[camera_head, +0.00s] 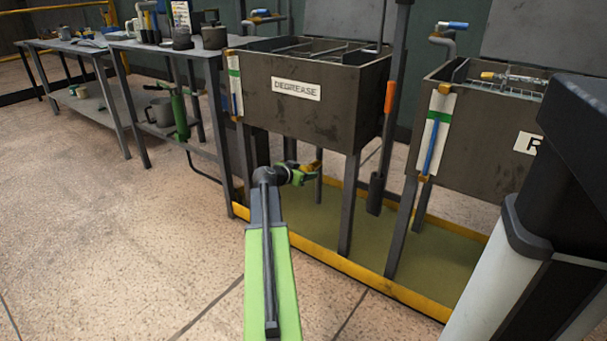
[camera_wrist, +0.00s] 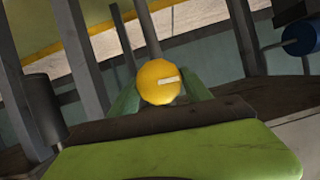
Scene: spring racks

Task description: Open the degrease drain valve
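The degrease tank (camera_head: 310,100) is a dark, worn box on legs with a white DEGREASE label. Below it, at the end of my arm, a yellow valve handle (camera_head: 314,166) shows just beyond my gripper (camera_head: 298,175). In the wrist view the handle's round yellow end (camera_wrist: 158,84), with a small pale mark, sits between the green fingers of my gripper (camera_wrist: 160,92). The fingers flank it closely on both sides with no clear gap. Whether they press on it is hidden. The valve body and pipe are mostly hidden behind my gripper.
A second tank (camera_head: 470,130) with a partly hidden label stands to the right. Tank legs rise from a yellow-edged floor tray (camera_head: 380,290) around the valve. An orange-handled tool (camera_head: 389,98) hangs between the tanks. Grey workbenches (camera_head: 120,42) stand at left. The floor at front left is clear.

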